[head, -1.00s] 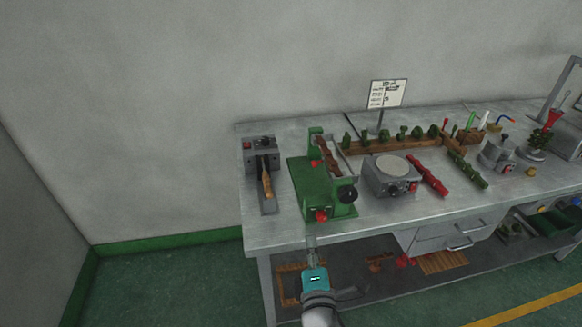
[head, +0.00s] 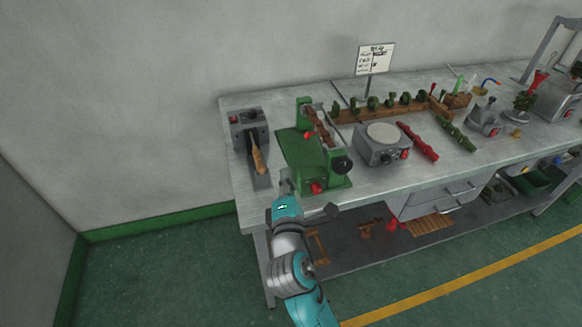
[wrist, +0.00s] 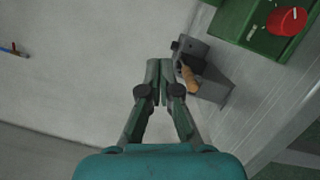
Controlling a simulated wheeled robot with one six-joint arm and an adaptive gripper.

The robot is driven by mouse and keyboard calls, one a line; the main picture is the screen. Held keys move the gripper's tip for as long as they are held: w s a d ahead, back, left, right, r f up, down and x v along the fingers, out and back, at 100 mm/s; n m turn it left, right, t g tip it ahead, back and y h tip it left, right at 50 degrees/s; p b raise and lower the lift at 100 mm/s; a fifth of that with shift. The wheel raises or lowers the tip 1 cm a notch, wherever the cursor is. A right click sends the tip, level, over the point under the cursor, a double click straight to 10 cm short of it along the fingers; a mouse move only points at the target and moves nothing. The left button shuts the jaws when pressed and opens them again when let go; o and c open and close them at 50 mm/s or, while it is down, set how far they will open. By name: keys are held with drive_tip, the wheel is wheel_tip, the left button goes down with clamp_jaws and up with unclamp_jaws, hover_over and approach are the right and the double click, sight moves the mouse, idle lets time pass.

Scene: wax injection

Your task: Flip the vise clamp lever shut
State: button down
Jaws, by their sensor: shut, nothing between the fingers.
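The green vise-like device (head: 298,152) stands near the left end of the bench in the head view. It has a black knob (head: 342,165) on its right, a red knob (head: 315,188) at the front and a small red part (head: 310,135) on top. I cannot tell which part is the clamp lever. In the wrist view only a green corner (wrist: 245,22) and a red knob (wrist: 286,21) show, at upper right. My gripper (wrist: 160,68) is shut and empty. In the head view my gripper (head: 286,180) is at the bench's front edge, just left of the green device's front.
A grey device (head: 248,130) with a wooden handle (head: 258,158) stands left of the green one; it also shows in the wrist view (wrist: 212,85), right of my fingertips. A round-topped grey unit (head: 382,150) stands to the right. The wall is close behind the bench (head: 240,200).

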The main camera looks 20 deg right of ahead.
drive_tip(key=shift+w+d+r, duration=0.35)
drive_tip(key=shift+w+d, duration=0.6)
drive_tip(key=shift+w, duration=0.4)
drive_tip(key=shift+w+d+r, duration=0.35)
drive_tip(key=shift+w+d, duration=0.6)
drive_tip(key=shift+w, duration=0.45)
drive_tip(key=shift+w+d+r, duration=0.35)
drive_tip(key=shift+w+d, duration=0.6)
drive_tip(key=shift+w, duration=0.4)
